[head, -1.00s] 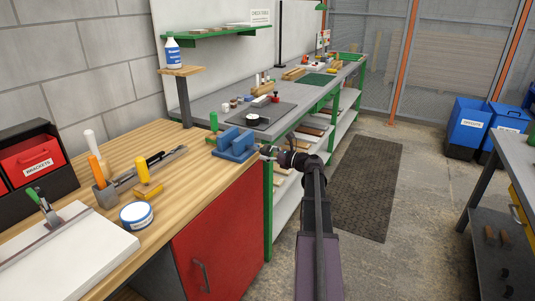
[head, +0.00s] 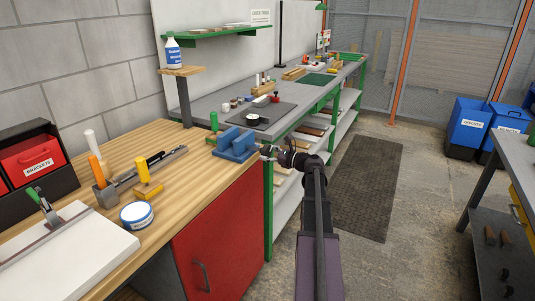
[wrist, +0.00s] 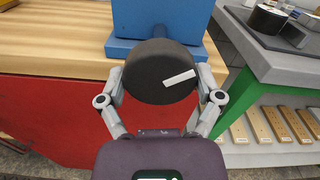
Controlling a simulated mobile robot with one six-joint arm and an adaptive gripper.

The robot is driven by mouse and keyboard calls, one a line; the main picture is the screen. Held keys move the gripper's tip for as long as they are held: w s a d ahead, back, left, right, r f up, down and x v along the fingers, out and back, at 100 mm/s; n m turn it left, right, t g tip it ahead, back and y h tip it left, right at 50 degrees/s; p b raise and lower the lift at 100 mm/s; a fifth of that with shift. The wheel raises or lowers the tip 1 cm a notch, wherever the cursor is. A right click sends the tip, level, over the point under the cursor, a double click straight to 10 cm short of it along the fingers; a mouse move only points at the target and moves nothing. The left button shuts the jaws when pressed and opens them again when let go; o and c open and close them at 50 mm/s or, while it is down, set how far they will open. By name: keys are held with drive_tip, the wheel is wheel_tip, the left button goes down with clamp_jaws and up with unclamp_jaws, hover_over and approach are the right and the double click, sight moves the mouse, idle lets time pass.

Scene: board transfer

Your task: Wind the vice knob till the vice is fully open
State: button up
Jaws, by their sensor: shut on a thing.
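The blue vice (head: 236,146) stands at the right end of the wooden bench, and its blue body also shows at the top of the wrist view (wrist: 150,22). The round black vice knob (wrist: 150,82) faces the wrist camera and carries a white mark tilted up to the right. My gripper (wrist: 160,90) has a finger on each side of the knob and is shut on it. In the head view my gripper (head: 268,153) reaches the vice's right side from the aisle. The knob is too small there to make out clearly.
The wooden bench (head: 125,150) has a red cabinet front (head: 218,235) below the vice. A grey bench with a green frame (wrist: 265,70) stands close on the right, with wooden pieces on its shelf. The floor aisle is clear.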

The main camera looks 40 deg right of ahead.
drive_tip(key=n, duration=1)
drive_tip(key=shift+w+r+n, duration=0.1)
drive_tip(key=shift+n, duration=0.2)
idle(0.4)
drive_tip(key=o, duration=0.9)
drive_tip(key=shift+d, duration=0.1)
drive_tip(key=shift+v, duration=6)
